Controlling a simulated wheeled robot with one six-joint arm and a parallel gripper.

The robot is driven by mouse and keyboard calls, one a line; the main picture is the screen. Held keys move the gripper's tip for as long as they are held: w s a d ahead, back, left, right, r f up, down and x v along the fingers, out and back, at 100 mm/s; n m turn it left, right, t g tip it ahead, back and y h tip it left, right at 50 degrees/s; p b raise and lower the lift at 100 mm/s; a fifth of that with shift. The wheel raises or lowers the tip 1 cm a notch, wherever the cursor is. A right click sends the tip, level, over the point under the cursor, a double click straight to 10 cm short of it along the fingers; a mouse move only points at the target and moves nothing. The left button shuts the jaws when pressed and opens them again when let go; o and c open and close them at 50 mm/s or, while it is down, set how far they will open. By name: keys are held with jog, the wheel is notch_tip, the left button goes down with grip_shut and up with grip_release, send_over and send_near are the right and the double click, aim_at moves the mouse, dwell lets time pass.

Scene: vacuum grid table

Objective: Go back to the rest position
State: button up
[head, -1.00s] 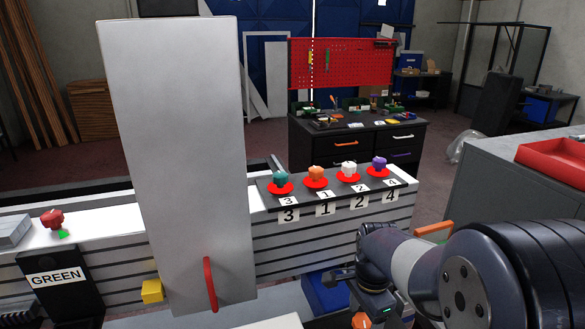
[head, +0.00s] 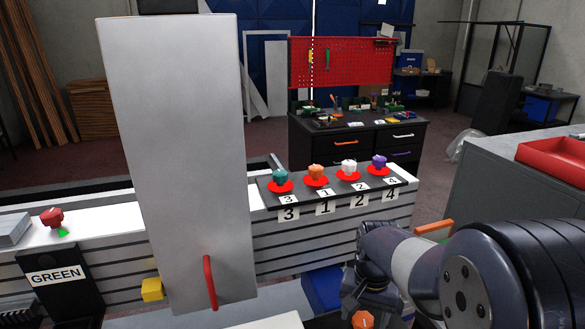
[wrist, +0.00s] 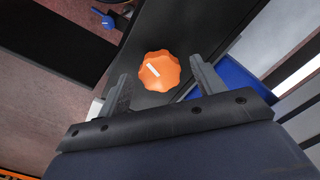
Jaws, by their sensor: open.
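My gripper (head: 362,292) is at the lower right of the head view, in front of the slatted table side and beside a blue bin. In the wrist view my gripper (wrist: 160,77) is open, its two fingers apart with nothing held. An orange lobed knob (wrist: 158,71) shows between and beyond the fingertips; I cannot tell its distance from them. An orange part (head: 363,320) shows just below the gripper in the head view.
A tall grey panel with a red handle (head: 210,283) stands at the table front. Teal (head: 280,177), orange (head: 316,172), white (head: 349,167) and purple (head: 379,162) knobs sit on red discs. A red knob (head: 51,217) is at left. The blue bin (head: 323,288) is near my gripper.

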jog(key=n, duration=0.5)
jog(key=shift+n, duration=1.9)
